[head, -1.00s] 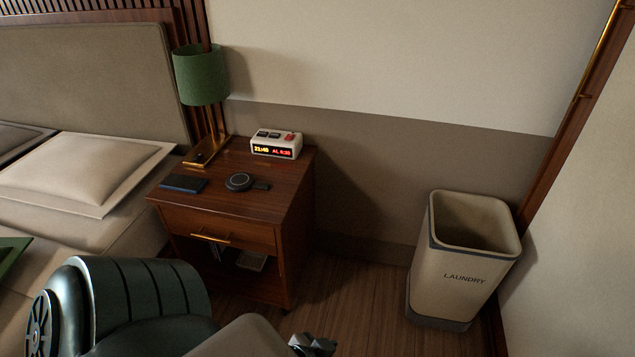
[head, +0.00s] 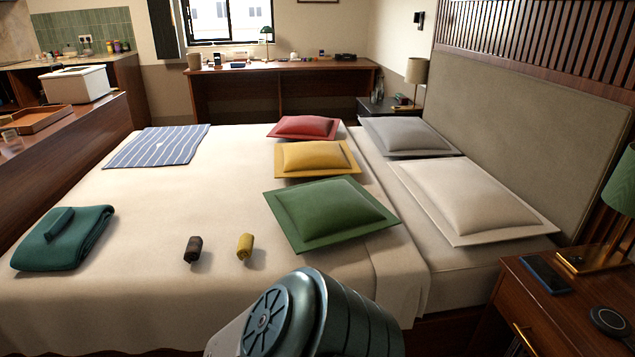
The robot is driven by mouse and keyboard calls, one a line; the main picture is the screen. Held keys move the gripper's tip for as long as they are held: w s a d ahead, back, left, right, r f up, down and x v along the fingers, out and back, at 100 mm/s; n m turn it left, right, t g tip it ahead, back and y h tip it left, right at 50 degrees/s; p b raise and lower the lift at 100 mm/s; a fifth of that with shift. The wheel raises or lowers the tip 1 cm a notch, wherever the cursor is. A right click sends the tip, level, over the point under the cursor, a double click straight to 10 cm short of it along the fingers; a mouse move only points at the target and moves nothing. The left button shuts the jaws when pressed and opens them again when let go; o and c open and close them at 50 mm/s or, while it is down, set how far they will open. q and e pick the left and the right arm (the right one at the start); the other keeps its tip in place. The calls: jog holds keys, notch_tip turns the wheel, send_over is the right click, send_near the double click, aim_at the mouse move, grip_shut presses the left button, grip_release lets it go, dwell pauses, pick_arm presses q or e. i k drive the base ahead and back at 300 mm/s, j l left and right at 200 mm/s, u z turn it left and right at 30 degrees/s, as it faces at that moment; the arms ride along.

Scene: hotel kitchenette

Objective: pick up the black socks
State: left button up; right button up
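A dark rolled bundle (head: 194,249), blackish-brown and likely the black socks, lies on the near part of the bed (head: 150,300). A similar mustard-yellow roll (head: 245,247) lies a little to its right, apart from it. Part of my own arm shows at the bottom centre of the head view, in front of the bed's near edge. Neither of my grippers shows in this view.
A folded teal cloth (head: 65,240) lies at the bed's left and a striped blue cloth (head: 158,146) farther back. Green (head: 335,212), yellow (head: 315,159) and red (head: 304,127) cushions lie right of the rolls. A nightstand (head: 530,310) stands at the right. Bare bedding surrounds the rolls.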

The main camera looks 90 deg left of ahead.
aim_at(194, 245)
jog(key=u, duration=3.6)
